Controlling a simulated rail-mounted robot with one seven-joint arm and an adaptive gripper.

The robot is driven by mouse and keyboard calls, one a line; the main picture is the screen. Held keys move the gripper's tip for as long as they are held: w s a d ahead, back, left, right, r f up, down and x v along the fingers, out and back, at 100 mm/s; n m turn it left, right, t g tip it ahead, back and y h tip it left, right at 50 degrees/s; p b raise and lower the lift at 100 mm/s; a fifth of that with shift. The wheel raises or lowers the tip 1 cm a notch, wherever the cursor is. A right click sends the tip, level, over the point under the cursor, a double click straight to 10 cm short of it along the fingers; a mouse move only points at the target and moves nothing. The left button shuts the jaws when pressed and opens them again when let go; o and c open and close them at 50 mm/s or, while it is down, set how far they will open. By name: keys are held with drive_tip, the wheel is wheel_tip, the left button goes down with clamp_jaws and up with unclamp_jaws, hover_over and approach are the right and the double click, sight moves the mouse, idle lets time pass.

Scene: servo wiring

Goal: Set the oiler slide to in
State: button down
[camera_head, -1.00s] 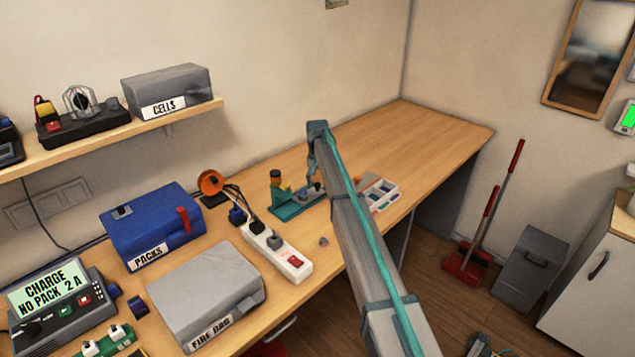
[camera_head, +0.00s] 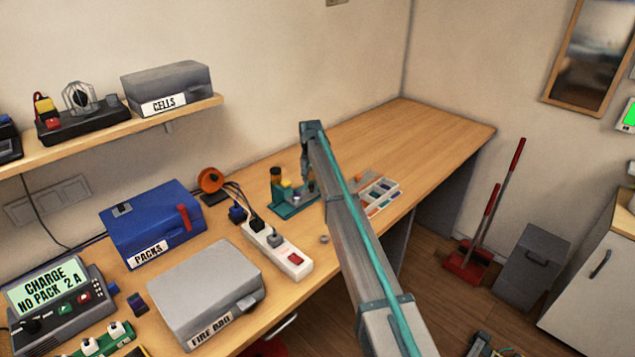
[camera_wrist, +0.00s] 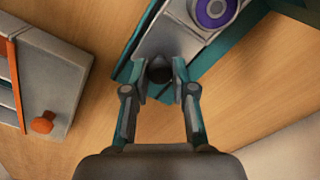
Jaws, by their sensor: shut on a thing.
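The oiler (camera_head: 292,208) is a teal-based device on the bench, with a dark-capped bottle and a yellow part at its left end. A dark round knob (camera_wrist: 158,73) is at the slide's near end. My gripper (camera_wrist: 158,82) is shut on this knob, one finger on each side. In the head view my gripper (camera_head: 309,187) is over the oiler's right part, and my arm hides some of it.
A compartment tray (camera_head: 379,195) lies just right of my arm; its edge also shows at left in the wrist view (camera_wrist: 60,80). A white power strip (camera_head: 290,262) with plugs and an orange reel (camera_head: 210,181) stand left of the oiler. The bench's far right is clear.

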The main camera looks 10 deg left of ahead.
drive_tip(key=s+a, duration=0.1)
drive_tip(key=s, duration=0.1)
drive_tip(key=s+a, duration=0.2)
drive_tip(key=shift+s+a, duration=0.15)
drive_tip(key=shift+a, duration=0.05)
drive_tip(key=c, duration=0.9)
unclamp_jaws()
drive_tip(key=shift+s+a, duration=0.1)
drive_tip(key=shift+c, duration=0.2)
drive_tip(key=shift+r, duration=0.55)
wheel_tip(320, 180, up, 11)
